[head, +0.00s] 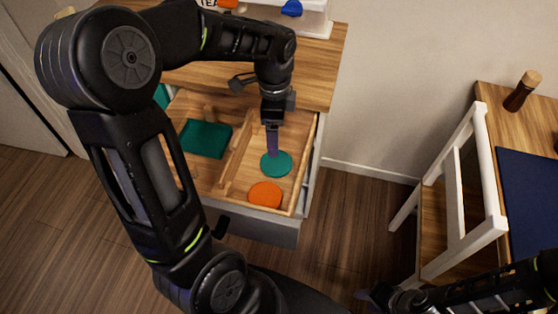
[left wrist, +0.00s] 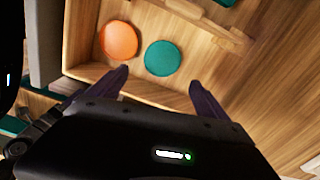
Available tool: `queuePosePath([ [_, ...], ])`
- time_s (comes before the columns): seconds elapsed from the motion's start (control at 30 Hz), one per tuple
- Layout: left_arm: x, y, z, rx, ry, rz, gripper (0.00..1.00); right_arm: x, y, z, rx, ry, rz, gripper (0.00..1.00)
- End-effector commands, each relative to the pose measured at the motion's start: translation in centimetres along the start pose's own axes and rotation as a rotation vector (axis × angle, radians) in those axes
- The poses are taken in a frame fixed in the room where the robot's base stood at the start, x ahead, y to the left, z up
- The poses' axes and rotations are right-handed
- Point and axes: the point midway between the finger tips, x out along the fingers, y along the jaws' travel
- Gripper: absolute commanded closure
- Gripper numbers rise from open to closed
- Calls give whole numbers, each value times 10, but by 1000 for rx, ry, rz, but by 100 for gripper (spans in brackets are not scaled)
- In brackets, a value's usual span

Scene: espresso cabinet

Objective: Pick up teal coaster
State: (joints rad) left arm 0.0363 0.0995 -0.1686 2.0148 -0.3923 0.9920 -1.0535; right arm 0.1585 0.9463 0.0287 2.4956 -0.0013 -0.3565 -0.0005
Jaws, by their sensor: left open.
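The teal coaster (head: 279,166) is a flat round disc lying in the right compartment of the open wooden drawer. It also shows in the left wrist view (left wrist: 162,58), just beyond my left fingertips. My left gripper (left wrist: 158,80) is open and empty, with its two purple fingers spread to either side below the coaster in that picture. In the head view the left gripper (head: 272,152) points down at the coaster, and its fingers hide part of it. I cannot tell the exact gap. My right gripper (head: 374,296) is at the bottom, far from the drawer; its jaws are unclear.
An orange coaster (head: 265,195) lies close in front of the teal one. A wooden divider (head: 236,155) separates them from a dark teal square item (head: 205,139). The drawer's walls surround the coasters. A white-framed chair (head: 463,200) and a table stand at the right.

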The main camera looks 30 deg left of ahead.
Motion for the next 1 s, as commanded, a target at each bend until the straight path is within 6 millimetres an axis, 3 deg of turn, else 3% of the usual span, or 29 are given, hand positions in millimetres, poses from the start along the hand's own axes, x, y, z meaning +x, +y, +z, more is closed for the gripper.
queuePosePath([
  [0.03,16,0,0,0,0,0,12,15,6,0,0,0,0,64],
  [0.33,53,0,0,0,0,0,12,50,20,0,-1,2,1,64],
  [0.77,54,0,0,0,0,1,12,49,19,0,-2,3,1,64],
  [1.0,77,0,0,1,-1,2,12,52,20,0,-2,3,1,64],
])
